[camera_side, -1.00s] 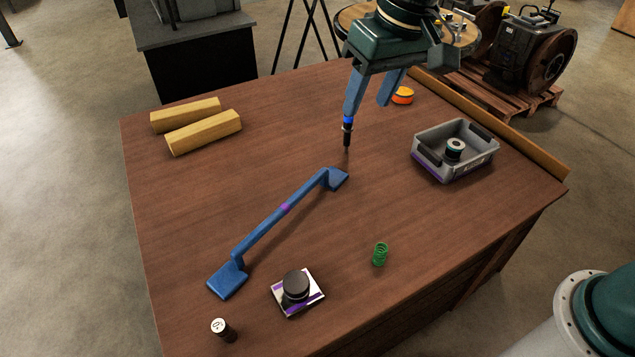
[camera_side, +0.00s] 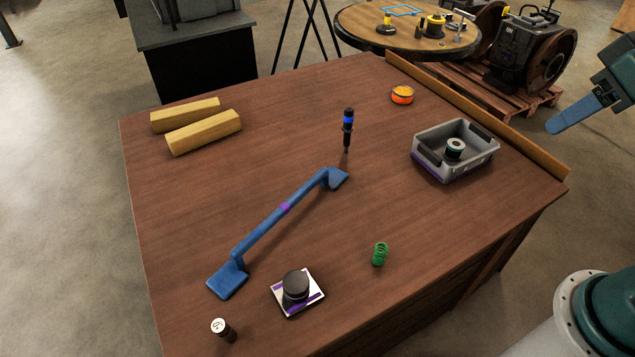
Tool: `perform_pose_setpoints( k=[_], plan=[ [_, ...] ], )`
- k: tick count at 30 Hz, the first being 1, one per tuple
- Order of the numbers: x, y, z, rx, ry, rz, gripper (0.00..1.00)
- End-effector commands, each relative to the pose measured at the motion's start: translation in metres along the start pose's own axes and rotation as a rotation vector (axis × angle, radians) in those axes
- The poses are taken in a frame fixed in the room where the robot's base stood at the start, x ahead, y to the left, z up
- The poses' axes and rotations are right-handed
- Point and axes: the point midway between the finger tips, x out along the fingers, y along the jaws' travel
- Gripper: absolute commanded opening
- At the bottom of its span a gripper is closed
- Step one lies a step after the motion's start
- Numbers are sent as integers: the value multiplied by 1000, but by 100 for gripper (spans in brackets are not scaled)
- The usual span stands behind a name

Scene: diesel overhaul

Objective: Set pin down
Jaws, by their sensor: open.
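A slim black pin-like part with a blue band (camera_side: 348,128) stands upright on the brown table, narrow tip down, just beyond the far end of the blue bar. I cannot tell whether its tip sits in something. A short dark cylinder with a white marked top (camera_side: 222,329) stands at the near left corner; I cannot tell which of the two the task calls the pin. My gripper (camera_side: 575,114) is open and empty at the right edge of the view, past the table and well clear of both. One blue finger shows clearly; the rest is cut off or hidden.
A blue bar with end feet (camera_side: 262,231) lies across the middle. A grey bin (camera_side: 433,165) holds a small spool-like part. A black knob on a white-purple plate (camera_side: 312,300), green spring (camera_side: 380,254), orange puck (camera_side: 402,95) and two wooden blocks (camera_side: 205,132) stand apart.

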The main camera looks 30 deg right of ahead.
Motion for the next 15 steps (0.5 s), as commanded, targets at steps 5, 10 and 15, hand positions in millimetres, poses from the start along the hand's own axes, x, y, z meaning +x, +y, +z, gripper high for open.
perform_pose_setpoints(
  k=[5, 10, 15],
  plan=[
    [-1, 11, 27, 5, 28, 22, 47],
    [0, 14, 36, 4, 35, 30, 47],
    [0, 14, 37, 4, 35, 31, 47]
  ],
)
